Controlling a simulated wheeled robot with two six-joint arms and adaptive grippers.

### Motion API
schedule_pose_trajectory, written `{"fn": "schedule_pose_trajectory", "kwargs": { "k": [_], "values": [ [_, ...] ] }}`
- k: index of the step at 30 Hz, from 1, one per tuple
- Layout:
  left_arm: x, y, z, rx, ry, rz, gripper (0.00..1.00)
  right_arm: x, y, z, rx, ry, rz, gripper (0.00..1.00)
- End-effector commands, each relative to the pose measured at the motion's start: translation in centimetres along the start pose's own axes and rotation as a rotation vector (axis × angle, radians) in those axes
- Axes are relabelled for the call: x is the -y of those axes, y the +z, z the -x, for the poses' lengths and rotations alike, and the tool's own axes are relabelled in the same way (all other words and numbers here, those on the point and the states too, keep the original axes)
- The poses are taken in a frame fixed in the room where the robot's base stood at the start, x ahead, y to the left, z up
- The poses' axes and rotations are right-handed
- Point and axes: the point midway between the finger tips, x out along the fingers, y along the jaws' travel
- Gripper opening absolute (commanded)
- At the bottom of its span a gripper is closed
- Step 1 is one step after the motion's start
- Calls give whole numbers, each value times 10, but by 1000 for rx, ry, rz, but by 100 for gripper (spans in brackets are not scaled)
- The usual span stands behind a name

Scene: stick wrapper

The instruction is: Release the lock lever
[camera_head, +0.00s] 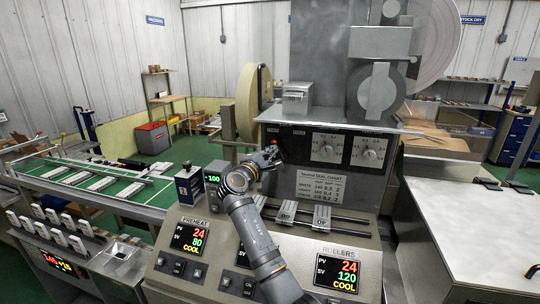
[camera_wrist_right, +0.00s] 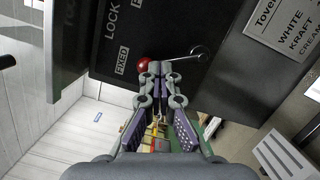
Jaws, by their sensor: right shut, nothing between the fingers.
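The lock lever shows in the right wrist view as a red ball knob (camera_wrist_right: 143,64) just left of my right gripper's fingertips. A thin metal rod with a round end (camera_wrist_right: 198,50) shows to their right. The fingertips cover the stretch between, and I cannot tell whether they touch the lever. The dark panel (camera_wrist_right: 112,45) behind reads "LOCK" and "FIXED". My right gripper (camera_wrist_right: 166,68) is shut and empty at the lever. In the head view my right gripper (camera_head: 271,154) is in front of the machine's panel, close to the small red knob (camera_head: 274,142). My left gripper is not in view.
The grey machine carries dials (camera_head: 327,146) and a seal chart (camera_head: 322,186) right of my gripper. The console with PREHEAT (camera_head: 191,239) and ROLLERS (camera_head: 336,272) displays lies below my right arm.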

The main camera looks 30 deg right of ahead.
Motion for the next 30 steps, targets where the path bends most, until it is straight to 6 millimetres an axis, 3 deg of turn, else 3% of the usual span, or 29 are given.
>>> {"fn": "schedule_pose_trajectory", "kwargs": {
  "k": [30],
  "values": [
    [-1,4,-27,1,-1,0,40,-4,23,-5,1,-84,-438,0]
  ]
}}
